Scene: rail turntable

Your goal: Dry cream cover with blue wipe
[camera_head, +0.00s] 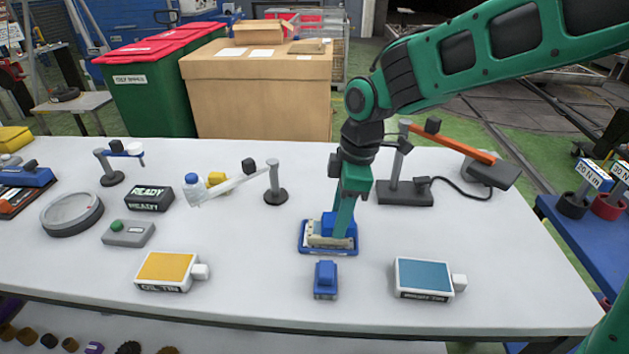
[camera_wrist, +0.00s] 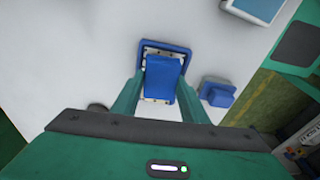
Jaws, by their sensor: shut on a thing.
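The cream cover (camera_head: 317,240) lies flat in a blue tray (camera_head: 342,252) in the middle of the white table, with small dark marks along its edge. My gripper (camera_head: 341,232) points down over it and is shut on a blue block-shaped wipe (camera_head: 329,224). In the wrist view, the held wipe (camera_wrist: 163,78) sits between my fingers and hides most of the cover, whose rim shows around it. The wipe appears to be on the cover; contact is not clear. A second blue block (camera_head: 326,281) stands in front of the tray.
A yellow oil tin (camera_head: 166,270) is front left and a blue-topped tin (camera_head: 423,276) front right. A lamp with an orange arm (camera_head: 452,143) stands behind right. A READY box (camera_head: 149,198), a grey button box (camera_head: 128,233) and a round dish (camera_head: 72,214) are left.

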